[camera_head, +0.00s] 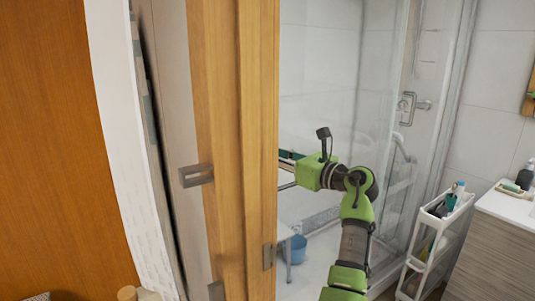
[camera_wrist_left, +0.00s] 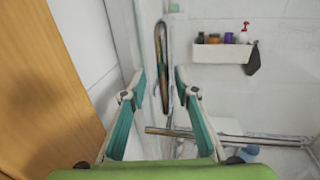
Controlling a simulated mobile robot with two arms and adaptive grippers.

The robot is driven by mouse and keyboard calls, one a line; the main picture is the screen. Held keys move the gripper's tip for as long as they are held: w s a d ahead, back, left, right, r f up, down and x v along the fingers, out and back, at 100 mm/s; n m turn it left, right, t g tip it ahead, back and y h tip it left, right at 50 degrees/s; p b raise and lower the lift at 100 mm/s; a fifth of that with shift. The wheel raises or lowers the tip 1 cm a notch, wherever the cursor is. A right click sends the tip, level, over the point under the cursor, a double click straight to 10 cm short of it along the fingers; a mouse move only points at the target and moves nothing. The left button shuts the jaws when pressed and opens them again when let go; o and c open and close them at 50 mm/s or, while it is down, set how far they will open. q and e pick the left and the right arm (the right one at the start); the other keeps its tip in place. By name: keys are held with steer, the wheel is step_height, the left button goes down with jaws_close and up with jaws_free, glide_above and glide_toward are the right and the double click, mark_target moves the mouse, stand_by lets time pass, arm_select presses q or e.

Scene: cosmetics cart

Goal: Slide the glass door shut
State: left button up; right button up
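The clear glass door (camera_head: 384,75) of the shower stands upright at the right of the wooden post in the head view. A long metal handle loop (camera_wrist_left: 161,50) shows upright in the left wrist view, ahead of my fingers and seen through the gap between them. My left gripper (camera_wrist_left: 158,85) is open and empty, its two teal fingers apart. In the head view my left gripper (camera_head: 290,157) points left, its fingertips partly hidden behind the wooden post. The handle looks apart from the fingers. My right gripper is not in view.
The wooden post (camera_head: 230,120) stands close on the left. A narrow white rack (camera_head: 432,240) and a wood-fronted vanity (camera_head: 505,255) stand at the right. A blue bucket (camera_head: 293,248) sits on the floor. A wall shelf (camera_wrist_left: 222,53) holds several bottles.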

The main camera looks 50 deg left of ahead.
arm_select(q)
steer(key=d, duration=0.9)
steer(key=shift+w, duration=0.35)
